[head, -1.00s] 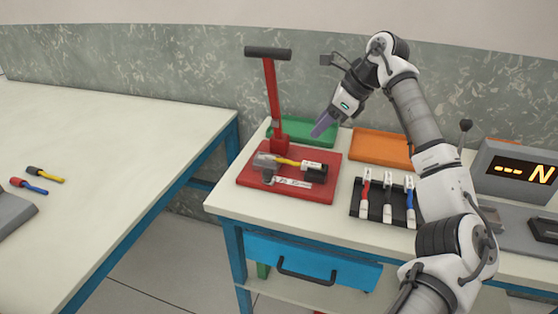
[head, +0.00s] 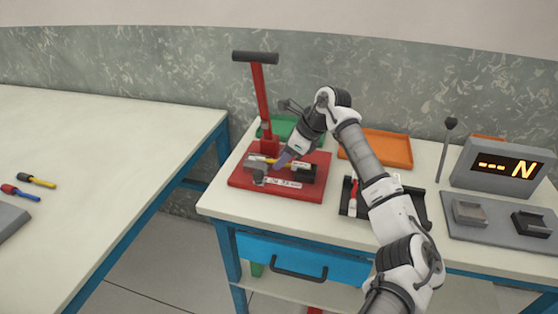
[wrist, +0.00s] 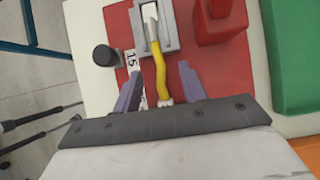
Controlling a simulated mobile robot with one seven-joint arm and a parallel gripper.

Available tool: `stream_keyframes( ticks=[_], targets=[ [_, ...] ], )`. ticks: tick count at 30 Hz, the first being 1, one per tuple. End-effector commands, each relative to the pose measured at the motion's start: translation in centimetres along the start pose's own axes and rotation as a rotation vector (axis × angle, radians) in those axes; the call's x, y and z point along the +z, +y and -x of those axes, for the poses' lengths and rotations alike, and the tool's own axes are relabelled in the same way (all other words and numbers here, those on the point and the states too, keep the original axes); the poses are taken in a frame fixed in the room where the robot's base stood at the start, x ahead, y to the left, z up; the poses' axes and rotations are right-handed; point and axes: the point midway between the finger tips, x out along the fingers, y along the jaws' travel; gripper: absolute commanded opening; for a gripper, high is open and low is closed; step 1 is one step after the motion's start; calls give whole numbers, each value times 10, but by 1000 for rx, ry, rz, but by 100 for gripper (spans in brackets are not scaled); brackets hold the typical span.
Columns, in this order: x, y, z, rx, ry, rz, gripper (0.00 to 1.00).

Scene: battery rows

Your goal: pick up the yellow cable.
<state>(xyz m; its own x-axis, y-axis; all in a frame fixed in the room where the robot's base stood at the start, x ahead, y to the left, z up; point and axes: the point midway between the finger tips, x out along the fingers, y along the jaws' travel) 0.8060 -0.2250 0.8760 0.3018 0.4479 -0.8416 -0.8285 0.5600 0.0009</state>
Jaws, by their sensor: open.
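The yellow cable (wrist: 161,68) lies on the red base (wrist: 118,18) of the lever press. In the wrist view its far end, with a pale tip, sits in a grey holder (wrist: 170,38); its near end is partly hidden by my gripper. My gripper (wrist: 160,74) is open, with one purple finger on each side of the cable and a gap to it on both sides. I cannot tell how high the fingertips are above the base. In the head view my gripper (head: 284,160) covers part of the cable (head: 261,160).
The press's red post (head: 262,105) and a dark knob (wrist: 104,55) stand close to the cable. A green tray (head: 275,127), an orange tray (head: 375,148) and a black rack (head: 418,208) are nearby. Another yellow cable (head: 36,180) lies on the left table.

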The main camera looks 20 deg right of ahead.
Motion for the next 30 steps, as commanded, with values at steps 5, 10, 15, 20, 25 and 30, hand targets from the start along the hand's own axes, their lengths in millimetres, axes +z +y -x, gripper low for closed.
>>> stream_keyframes(
  ticks=[5, 10, 15, 20, 25, 30],
  targets=[
    [0, 0, -4, 0, 0, 0, 42],
    [0, 0, -4, -1, 0, 0, 34],
    [0, 0, -4, -1, 0, 0, 12],
    [0, 0, -4, -1, 0, 0, 0],
    [0, 0, -4, -1, 0, 0, 0],
    [2, 0, -1, -2, 0, 0, 0]
  ],
)
